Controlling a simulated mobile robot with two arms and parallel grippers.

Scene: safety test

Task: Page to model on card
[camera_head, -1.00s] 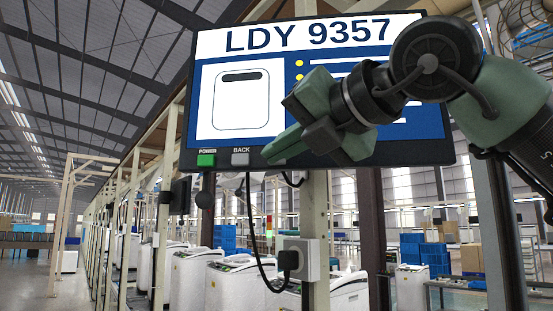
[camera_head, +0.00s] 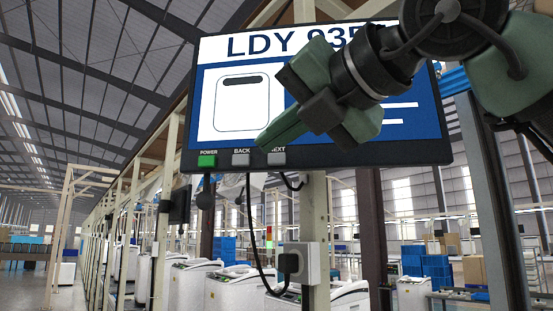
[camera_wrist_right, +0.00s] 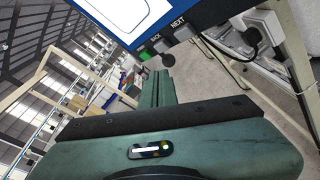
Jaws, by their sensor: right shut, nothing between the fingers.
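The screen (camera_head: 205,110) hangs in front of me, showing a page headed "LDY 935", with the end of the heading covered by my right arm. The page has a white washer drawing and white lines on blue. Below it are a green POWER button (camera_head: 207,161), a grey BACK button (camera_head: 241,159) and another grey button (camera_head: 277,159) to its right. My right gripper (camera_head: 262,143) is shut and empty, its tips appearing just above the grey buttons. In the right wrist view its fingers (camera_wrist_right: 161,84) are together, apart from the buttons. No card is visible. My left gripper is out of view.
A post (camera_head: 315,212) carries a socket box (camera_head: 299,262) with a black cable under the screen. White washers (camera_head: 235,292) stand in a row behind. Blue crates (camera_head: 425,265) are further back at right.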

